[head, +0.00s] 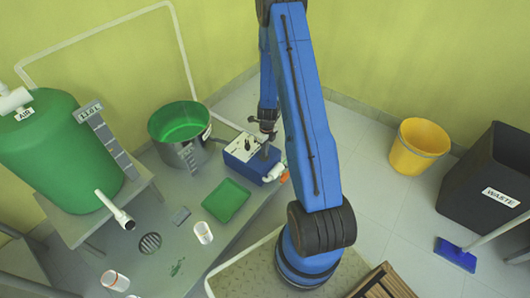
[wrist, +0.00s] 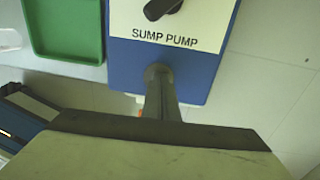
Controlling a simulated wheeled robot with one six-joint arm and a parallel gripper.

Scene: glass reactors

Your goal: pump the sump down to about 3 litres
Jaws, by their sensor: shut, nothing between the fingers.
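The sump pump (head: 243,158) is a blue box with a white top plate, standing on the grey bench. In the wrist view its plate (wrist: 170,38) reads SUMP PUMP, and a black knob (wrist: 163,8) shows at the top edge. In the head view my gripper (head: 266,135) is at the box's right end, partly hidden by my arm. A metal vessel with green liquid (head: 180,122) stands left of the pump; its level scale (head: 188,157) is unreadable.
A green tank (head: 58,150) with a reading plate (head: 88,111) stands at the left. A yellow bucket (head: 418,147) and black waste bin (head: 490,185) stand right.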

